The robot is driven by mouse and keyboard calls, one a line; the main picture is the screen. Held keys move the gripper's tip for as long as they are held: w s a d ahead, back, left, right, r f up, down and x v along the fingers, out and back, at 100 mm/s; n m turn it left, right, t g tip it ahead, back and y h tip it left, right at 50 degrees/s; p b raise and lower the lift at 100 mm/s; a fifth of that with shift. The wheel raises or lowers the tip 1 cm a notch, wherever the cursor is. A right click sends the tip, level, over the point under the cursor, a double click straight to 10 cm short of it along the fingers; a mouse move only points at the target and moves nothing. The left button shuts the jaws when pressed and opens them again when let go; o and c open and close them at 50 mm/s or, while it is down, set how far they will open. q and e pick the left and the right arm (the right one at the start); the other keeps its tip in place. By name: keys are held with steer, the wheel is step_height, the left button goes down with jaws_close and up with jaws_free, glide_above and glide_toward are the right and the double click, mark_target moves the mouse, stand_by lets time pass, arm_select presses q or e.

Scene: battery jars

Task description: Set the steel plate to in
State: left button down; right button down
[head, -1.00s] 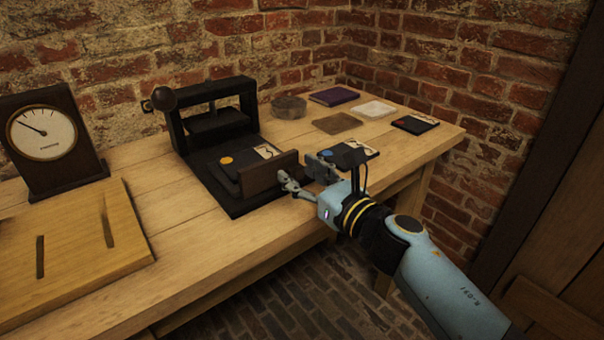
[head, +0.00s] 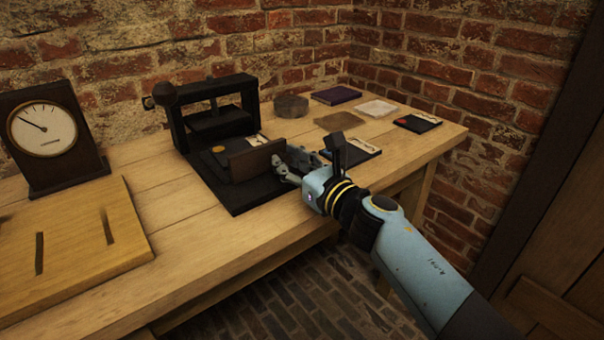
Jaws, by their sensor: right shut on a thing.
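The steel plate appears to be the dark sliding piece (head: 226,155) with a brown upright front board (head: 253,160). It lies on the black base (head: 238,202) in front of the black press frame (head: 205,112). A dark card with an orange dot and a pale label lies on it, partly hidden behind the board. Its back end reaches near the press opening. My right gripper (head: 281,165) is shut at the right end of the front board. The fingers hide the exact contact. My left gripper is not in view.
A dial gauge (head: 44,133) stands at the left, behind a slotted wooden board (head: 75,235). A round grey dish (head: 291,106), a purple book (head: 336,95), a brown pad (head: 339,121), a white pad (head: 377,107) and dark cards (head: 417,123) lie at the back right.

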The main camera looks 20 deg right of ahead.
mark_target(277, 152)
steer(key=b+x, duration=0.1)
steer(key=x, duration=0.2)
steer(key=shift+w+a+f, duration=0.1)
steer(key=shift+w+f, duration=0.05)
steer(key=shift+w, duration=0.1)
steer(key=shift+w+a, duration=0.1)
steer(key=shift+w, duration=0.25)
steer(key=c, duration=1.1)
jaws_free()
steer(key=v, duration=1.2)
